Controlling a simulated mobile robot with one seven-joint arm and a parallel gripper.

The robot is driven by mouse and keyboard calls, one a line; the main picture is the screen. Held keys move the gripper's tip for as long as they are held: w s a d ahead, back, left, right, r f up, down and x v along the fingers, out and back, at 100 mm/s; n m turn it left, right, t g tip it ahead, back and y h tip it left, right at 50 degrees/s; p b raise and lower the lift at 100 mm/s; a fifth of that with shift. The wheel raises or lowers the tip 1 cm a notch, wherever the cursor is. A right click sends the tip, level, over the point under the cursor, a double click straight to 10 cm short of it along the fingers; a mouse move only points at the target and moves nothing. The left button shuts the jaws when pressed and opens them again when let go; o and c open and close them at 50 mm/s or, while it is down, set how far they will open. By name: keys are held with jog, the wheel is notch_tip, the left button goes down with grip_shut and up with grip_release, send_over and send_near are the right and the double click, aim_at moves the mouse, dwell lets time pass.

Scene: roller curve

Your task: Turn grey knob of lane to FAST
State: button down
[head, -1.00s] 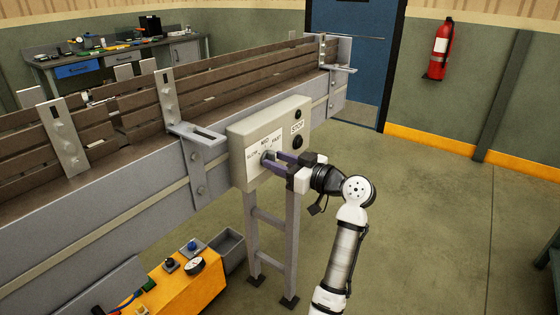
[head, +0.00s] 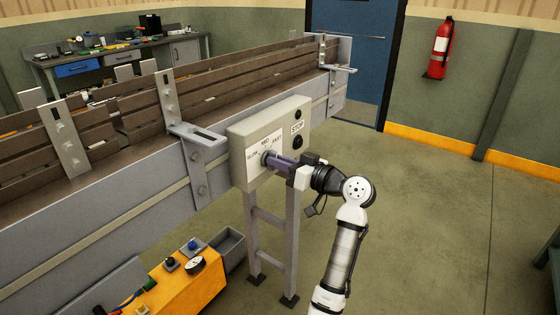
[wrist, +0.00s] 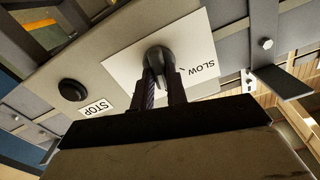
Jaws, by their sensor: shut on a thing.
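The grey knob (wrist: 160,58) sits on a white label plate marked SLOW, MID and FAST, on the front of a beige control box (head: 240,160). In the head view the knob (head: 266,158) is at the left end of my fingers. My gripper (head: 272,159) is shut on the knob, with one finger on each side of it. The wrist view shows my gripper (wrist: 161,78) reaching the knob from below. The word SLOW is readable there; FAST is hidden. The knob's exact pointer direction cannot be told.
A black STOP button (head: 297,142) sits right of the knob on the same box. The box stands on a grey stand (head: 270,235) before the slatted conveyor (head: 110,190). A yellow cart (head: 190,285) is below left.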

jog(key=shift+w+d+m+p, duration=0.1)
jog(key=shift+m+p, duration=1.15)
jog(key=shift+m, duration=1.95)
jog(key=c, duration=1.4)
grip_release()
jog(key=shift+f, duration=0.1)
jog(key=b+v, duration=0.4)
jog(key=v, duration=0.9)
jog(key=shift+s+d, duration=0.25)
jog(key=shift+d, duration=0.1)
